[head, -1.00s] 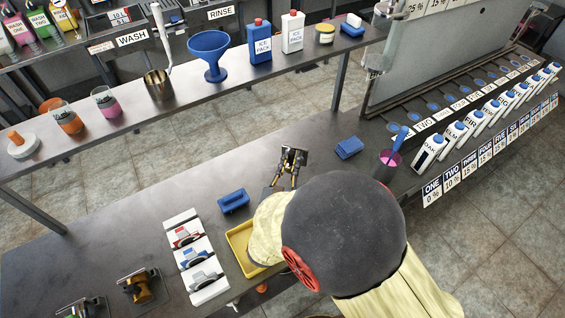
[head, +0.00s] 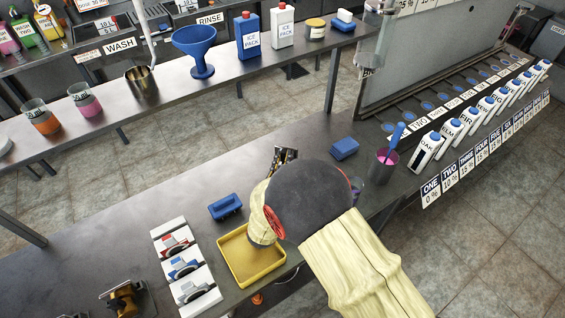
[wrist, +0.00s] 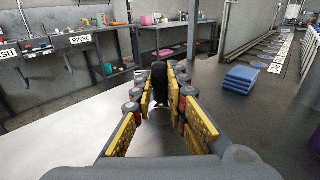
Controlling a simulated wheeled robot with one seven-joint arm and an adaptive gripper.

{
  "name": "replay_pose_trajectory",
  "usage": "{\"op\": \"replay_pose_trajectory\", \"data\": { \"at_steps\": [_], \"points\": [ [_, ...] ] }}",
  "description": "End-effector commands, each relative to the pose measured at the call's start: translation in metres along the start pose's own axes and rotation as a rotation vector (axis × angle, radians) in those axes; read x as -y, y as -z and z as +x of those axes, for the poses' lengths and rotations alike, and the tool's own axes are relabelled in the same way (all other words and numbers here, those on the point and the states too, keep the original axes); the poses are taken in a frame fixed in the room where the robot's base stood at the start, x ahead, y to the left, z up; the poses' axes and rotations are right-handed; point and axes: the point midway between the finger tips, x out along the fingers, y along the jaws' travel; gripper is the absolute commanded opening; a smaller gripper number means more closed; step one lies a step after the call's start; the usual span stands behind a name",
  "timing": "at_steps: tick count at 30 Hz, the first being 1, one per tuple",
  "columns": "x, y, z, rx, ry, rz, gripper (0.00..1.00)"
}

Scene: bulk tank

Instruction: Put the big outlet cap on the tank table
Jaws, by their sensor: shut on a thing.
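My gripper (wrist: 160,92) is shut on a dark, narrow thing between its fingertips in the wrist view. It looks like the big outlet cap (wrist: 160,76) seen edge-on, but its face does not show. In the head view my gripper (head: 285,154) is mostly hidden behind my own arm, over the near steel table (head: 120,235). I cannot tell how high the held thing is above that table. The steel surface (wrist: 65,140) also shows below my gripper in the wrist view.
A yellow tray (head: 236,270), a blue block (head: 225,207) and a white rack (head: 186,268) are left of my arm. A blue folded stack (head: 344,148), a dark cup (head: 381,168) and several white cartons (head: 427,150) are to the right. Bare steel lies at left.

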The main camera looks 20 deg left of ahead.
Motion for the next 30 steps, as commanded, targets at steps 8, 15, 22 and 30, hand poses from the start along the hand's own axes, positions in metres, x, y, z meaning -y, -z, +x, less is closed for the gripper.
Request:
{"op": "replay_pose_trajectory", "data": {
  "at_steps": [8, 15, 22, 30],
  "points": [
    [-0.0011, 0.0009, 0.0008, 0.005, 0.000, 0.003, 0.00],
    [-0.0007, 0.0048, 0.0004, 0.003, -0.001, 0.002, 0.20],
    [-0.0006, 0.0048, 0.0004, 0.003, 0.000, 0.002, 0.33],
    [-0.0007, 0.0043, 0.0005, 0.003, 0.000, 0.002, 0.33]
  ]
}}
